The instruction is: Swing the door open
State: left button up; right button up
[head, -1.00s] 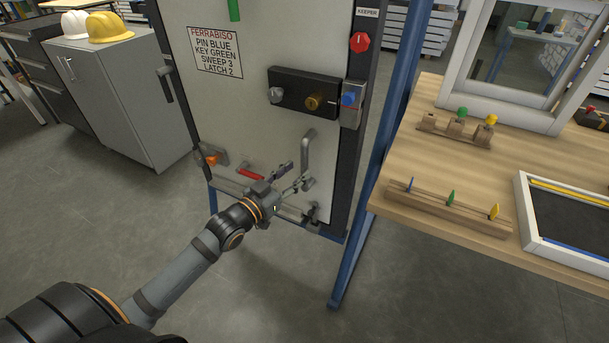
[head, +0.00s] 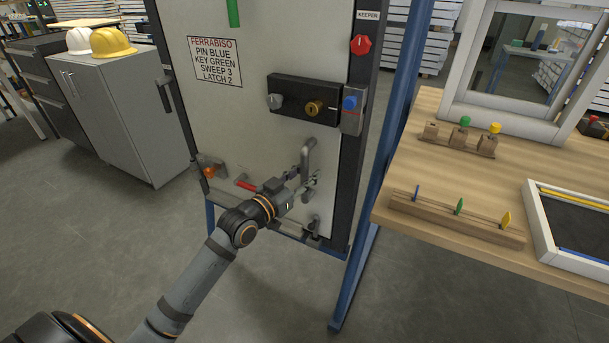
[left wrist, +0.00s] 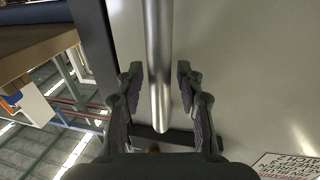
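The pale grey door (head: 240,125) stands upright in its dark frame and looks closed. Its vertical metal handle (head: 309,158) is at the lower right of the panel. In the left wrist view the handle (left wrist: 158,60) runs down between the two fingers. My left gripper (head: 303,179) is at the handle's lower part. In the left wrist view its fingers (left wrist: 160,92) are spread, with a gap on both sides of the bar. My right gripper is not in view.
A wooden bench (head: 430,172) with wooden racks and a framed tray (head: 540,225) stands to the right, by a blue post (head: 375,170). A grey cabinet (head: 120,110) with helmets stands at the left. Floor in front is clear.

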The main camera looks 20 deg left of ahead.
pick_arm(q)
grip_shut()
dwell(0.6)
